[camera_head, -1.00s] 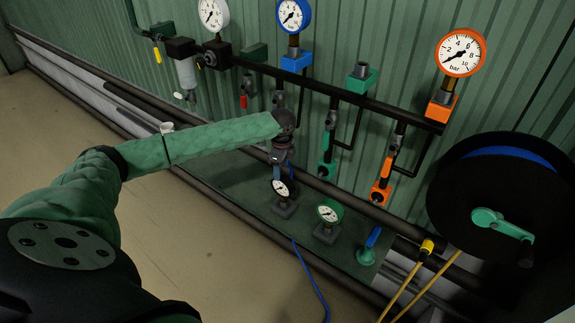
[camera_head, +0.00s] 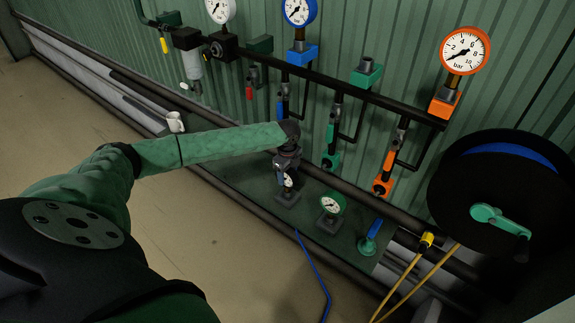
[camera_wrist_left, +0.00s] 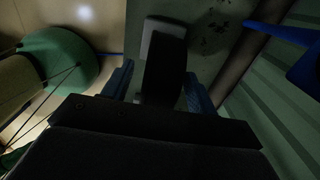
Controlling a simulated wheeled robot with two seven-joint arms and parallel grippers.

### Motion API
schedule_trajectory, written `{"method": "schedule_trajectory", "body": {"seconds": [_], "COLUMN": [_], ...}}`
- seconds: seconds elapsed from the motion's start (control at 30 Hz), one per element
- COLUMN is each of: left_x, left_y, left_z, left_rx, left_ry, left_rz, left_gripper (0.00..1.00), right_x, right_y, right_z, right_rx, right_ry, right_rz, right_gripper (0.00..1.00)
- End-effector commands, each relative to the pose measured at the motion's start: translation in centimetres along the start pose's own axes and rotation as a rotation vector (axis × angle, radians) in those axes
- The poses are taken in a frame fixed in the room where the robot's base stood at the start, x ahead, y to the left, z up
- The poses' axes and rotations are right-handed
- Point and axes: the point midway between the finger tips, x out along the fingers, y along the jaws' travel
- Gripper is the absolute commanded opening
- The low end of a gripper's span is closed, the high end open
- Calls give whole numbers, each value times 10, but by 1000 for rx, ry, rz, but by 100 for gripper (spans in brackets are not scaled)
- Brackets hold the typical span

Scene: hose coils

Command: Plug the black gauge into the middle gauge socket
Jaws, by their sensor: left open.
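The black gauge (camera_head: 288,181), with a white dial, stands on a dark block on the green shelf, partly hidden by my left gripper (camera_head: 287,167). In the left wrist view, a dark gauge body (camera_wrist_left: 163,68) lies between the two blue fingers of my left gripper (camera_wrist_left: 158,88). The fingers are open, with gaps on both sides. I cannot tell which is the middle socket. My right gripper is not in view.
A green gauge (camera_head: 332,203) and a blue-handled valve (camera_head: 372,238) stand to the right on the shelf (camera_head: 240,187). Blue (camera_head: 298,11) and orange (camera_head: 464,50) gauges are on the manifold. A hose reel (camera_head: 505,185) is at the right.

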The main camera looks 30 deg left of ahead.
Motion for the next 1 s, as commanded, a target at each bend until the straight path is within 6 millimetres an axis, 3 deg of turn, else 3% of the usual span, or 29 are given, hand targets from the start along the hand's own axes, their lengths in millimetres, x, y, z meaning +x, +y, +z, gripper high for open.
{"method": "schedule_trajectory", "body": {"seconds": [0.4,0.47,0.7,0.73,0.83,1.0], "left_x": [10,10,9,9,9,8], "left_y": [0,0,0,0,0,0], "left_z": [0,0,0,0,0,0], "left_rx": [0,0,0,0,0,0], "left_ry": [-1,-1,-1,-1,0,0], "left_rz": [0,0,0,0,0,0], "left_gripper": [58,50,5,27,7,5], "right_x": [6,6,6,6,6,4], "right_y": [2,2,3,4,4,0], "right_z": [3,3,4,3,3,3], "right_rx": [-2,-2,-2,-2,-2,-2], "right_ry": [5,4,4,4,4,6], "right_rz": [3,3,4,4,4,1], "right_gripper": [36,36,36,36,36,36]}}
